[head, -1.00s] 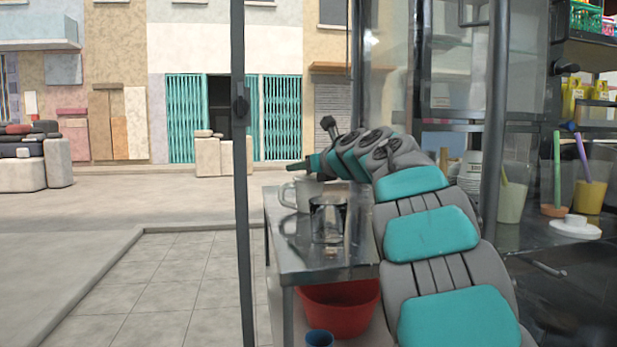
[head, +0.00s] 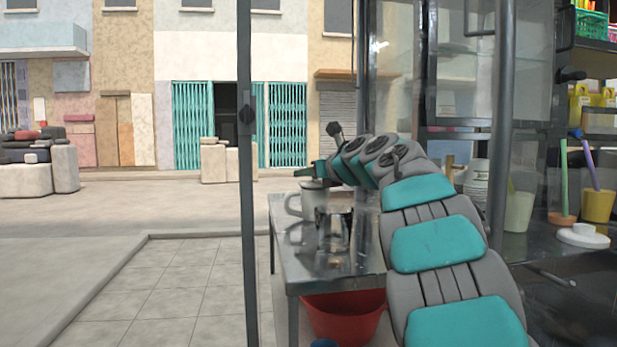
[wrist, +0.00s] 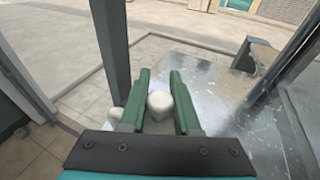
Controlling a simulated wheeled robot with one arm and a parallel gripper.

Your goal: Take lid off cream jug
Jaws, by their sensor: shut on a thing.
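The cream jug (head: 309,203), a pale jug with a handle on its left, stands upright near the far end of the metal table. Its pale lid (head: 313,184) shows at the top, just under my gripper (head: 306,173). In the wrist view my green fingers (wrist: 160,74) are on either side of the lid's whitish rounded knob (wrist: 159,101), shut on it. The jug's body is mostly hidden behind my fingers and gripper housing. I cannot tell whether the lid is seated or slightly raised.
A dark-tinted glass vessel (head: 333,229) stands close in front of the jug on the metal table (head: 310,268). A thin dark post (head: 246,220) rises left of the table. A red basin (head: 343,316) sits below. Glass panels and a cluttered counter stand at right.

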